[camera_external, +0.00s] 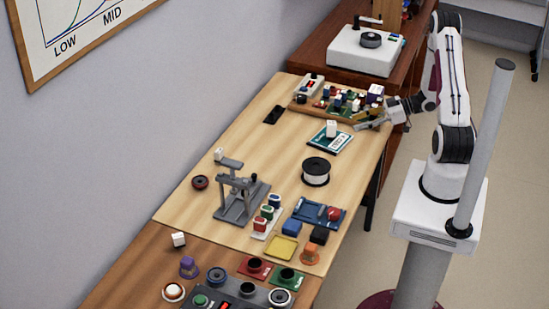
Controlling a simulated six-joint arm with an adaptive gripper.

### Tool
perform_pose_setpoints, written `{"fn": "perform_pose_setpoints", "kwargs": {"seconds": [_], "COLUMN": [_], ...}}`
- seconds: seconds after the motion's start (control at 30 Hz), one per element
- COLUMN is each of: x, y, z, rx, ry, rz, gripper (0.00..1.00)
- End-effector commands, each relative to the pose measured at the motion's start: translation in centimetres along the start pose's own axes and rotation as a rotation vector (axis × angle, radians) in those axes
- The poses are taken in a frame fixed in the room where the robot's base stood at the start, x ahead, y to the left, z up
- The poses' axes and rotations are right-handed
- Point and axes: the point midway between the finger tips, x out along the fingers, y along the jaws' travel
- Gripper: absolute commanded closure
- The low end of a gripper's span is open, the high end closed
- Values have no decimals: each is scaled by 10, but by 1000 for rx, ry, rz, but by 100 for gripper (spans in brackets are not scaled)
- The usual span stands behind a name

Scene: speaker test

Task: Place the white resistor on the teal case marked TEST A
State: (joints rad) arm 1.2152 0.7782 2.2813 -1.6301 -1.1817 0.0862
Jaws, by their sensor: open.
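A teal case (316,140) with a white label lies on the light wood table; the label's lettering is too small to read. A small white block (331,128), which looks like the white resistor, stands upright on the case at its far left part. My gripper (362,121) is open, just right of and beyond the case, apart from the white block. Its fingers point left, low over the table by the wooden tray, and nothing shows between them.
A wooden tray (299,107) of coloured blocks lies behind the case. A wire spool (316,170) stands nearer, with a grey stand (241,196) to its left.

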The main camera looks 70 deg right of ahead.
Motion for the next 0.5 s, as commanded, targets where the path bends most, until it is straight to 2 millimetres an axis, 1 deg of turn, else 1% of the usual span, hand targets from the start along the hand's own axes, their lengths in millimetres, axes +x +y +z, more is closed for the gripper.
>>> {"fn": "perform_pose_setpoints", "kwargs": {"seconds": [0.33,0.5], "x": [0,4], "y": [1,7], "z": [0,-4], "rx": [-2,-25], "ry": [-3,-37], "rz": [2,20], "gripper": [59,59]}}
